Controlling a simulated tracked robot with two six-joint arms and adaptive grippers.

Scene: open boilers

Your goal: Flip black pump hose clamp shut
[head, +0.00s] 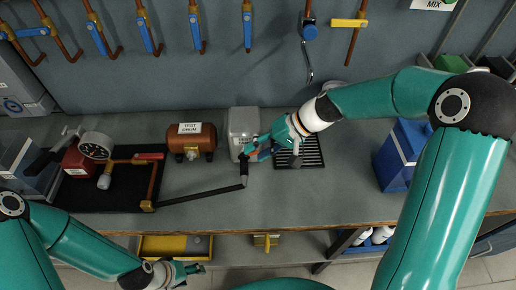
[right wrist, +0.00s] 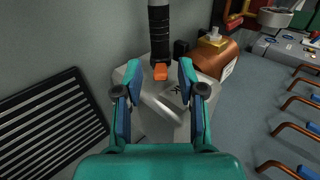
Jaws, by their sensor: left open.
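The black pump hose (head: 205,195) runs along the bench and bends up to the front of the grey test box (head: 243,121). In the right wrist view, the ribbed black hose (right wrist: 158,30) ends at the grey box, with the small orange clamp (right wrist: 160,72) at its end. I cannot tell whether the clamp is open or shut. My right gripper (right wrist: 159,70) is open, its fingers on either side of the clamp with gaps; in the head view it is at the box front (head: 254,151) and partly hides the clamp. My left gripper (head: 196,269) is open and empty below the bench front.
A copper test drum (head: 190,142) stands left of the box. A black tray (head: 93,198) holds the pump with its gauge. A black grate (head: 312,153) lies right of the box. A blue container (head: 401,155) stands at the right. The bench front is mostly clear.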

